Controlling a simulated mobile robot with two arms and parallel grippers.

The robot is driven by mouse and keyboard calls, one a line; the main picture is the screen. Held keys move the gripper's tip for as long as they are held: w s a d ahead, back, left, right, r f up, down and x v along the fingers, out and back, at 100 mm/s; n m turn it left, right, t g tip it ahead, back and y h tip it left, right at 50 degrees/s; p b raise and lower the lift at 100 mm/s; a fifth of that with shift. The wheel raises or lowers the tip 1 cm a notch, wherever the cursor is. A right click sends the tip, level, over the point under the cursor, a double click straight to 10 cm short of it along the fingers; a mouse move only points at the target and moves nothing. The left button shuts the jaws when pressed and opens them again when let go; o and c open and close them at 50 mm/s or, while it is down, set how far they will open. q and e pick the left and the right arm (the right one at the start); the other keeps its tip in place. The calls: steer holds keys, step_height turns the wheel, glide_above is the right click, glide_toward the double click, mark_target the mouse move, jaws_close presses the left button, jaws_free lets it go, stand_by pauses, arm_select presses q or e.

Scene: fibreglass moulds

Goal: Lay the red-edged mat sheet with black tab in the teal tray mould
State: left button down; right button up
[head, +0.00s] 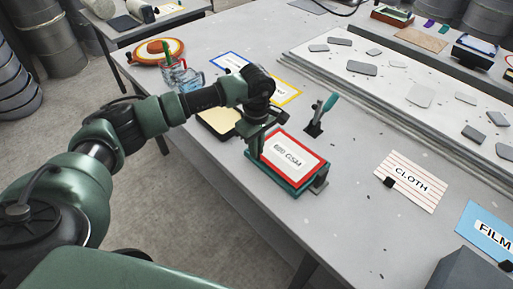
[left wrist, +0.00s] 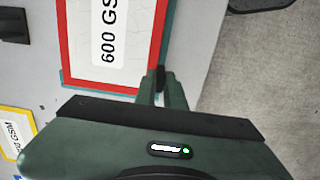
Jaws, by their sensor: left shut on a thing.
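The red-edged mat sheet (head: 294,154), labelled 600 GSM, lies level over the teal tray mould (head: 294,190). The tray's teal rim shows along the sheet's edges. In the left wrist view the sheet (left wrist: 112,75) covers most of the tray, and its black tab (left wrist: 160,76) is between my left fingers. My left gripper (head: 258,152) is shut on the sheet at its left edge. It also shows in the left wrist view (left wrist: 161,88). I cannot tell whether the sheet touches the tray floor. My right gripper is not in view.
A yellow-edged sheet (head: 286,91) and a blue-edged sheet (head: 229,61) lie behind. A teal-handled tool (head: 326,104) stands in a black holder behind the tray. A CLOTH sheet (head: 411,184) and a blue FILM sheet (head: 487,232) lie right. The table between is mostly clear.

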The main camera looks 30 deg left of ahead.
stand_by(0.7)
arm_select(q)
steer(key=shift+f+b, duration=0.15)
steer(key=shift+b, duration=0.25)
steer(key=shift+f+b, duration=0.5)
steer(key=shift+f, duration=0.05)
steer(key=shift+b, duration=0.3)
steer(key=c, duration=1.4)
jaws_free()
